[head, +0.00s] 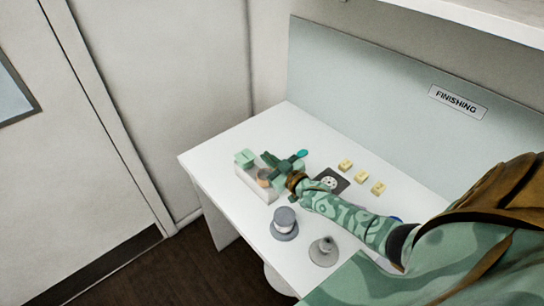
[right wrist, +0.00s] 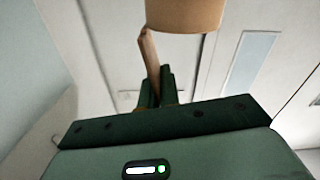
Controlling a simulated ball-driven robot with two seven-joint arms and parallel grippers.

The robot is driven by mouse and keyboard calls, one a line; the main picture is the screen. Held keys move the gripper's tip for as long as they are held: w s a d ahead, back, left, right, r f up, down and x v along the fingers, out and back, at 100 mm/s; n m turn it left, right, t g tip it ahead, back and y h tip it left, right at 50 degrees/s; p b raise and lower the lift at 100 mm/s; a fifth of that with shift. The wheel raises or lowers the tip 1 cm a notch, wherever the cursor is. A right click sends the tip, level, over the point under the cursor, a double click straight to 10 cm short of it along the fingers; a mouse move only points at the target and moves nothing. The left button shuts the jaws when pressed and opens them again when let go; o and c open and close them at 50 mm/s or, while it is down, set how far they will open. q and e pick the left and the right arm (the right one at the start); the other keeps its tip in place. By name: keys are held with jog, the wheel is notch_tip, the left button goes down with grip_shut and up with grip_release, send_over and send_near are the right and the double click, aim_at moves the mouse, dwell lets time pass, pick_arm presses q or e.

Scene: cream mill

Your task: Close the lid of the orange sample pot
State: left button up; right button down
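The orange sample pot (head: 263,178) stands in a pale rack at the left of the white table, partly behind my right gripper (head: 272,168). In the right wrist view the pot (right wrist: 185,14) shows large at the top edge. A thin tan strip (right wrist: 148,62), apparently its lid seen edge-on, stands out from the pot's rim, so the lid looks open. My right gripper (right wrist: 159,88) has its dark green fingers close together, at the strip's free end. I see no clear gap between the fingers; whether they touch the strip is hard to tell. My left gripper is out of view.
The pale rack (head: 258,190) also carries a green block (head: 244,157). A grey lidded jar (head: 285,222) and a grey cone-shaped piece (head: 324,251) stand in front of my right arm. Several yellow blocks (head: 362,176) and a dark plate (head: 337,177) lie behind it. A FINISHING panel (head: 400,110) closes the back.

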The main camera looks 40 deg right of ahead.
jog(key=shift+a+f+n, duration=0.2)
jog(key=shift+a+n, duration=0.4)
jog(key=shift+n, duration=0.7)
jog(key=c, duration=1.6)
grip_release()
jog(key=shift+s, duration=0.1)
jog(key=shift+c, duration=0.2)
jog(key=s+d, duration=0.1)
jog(key=s, duration=1.5)
jog(key=shift+s+d, duration=0.15)
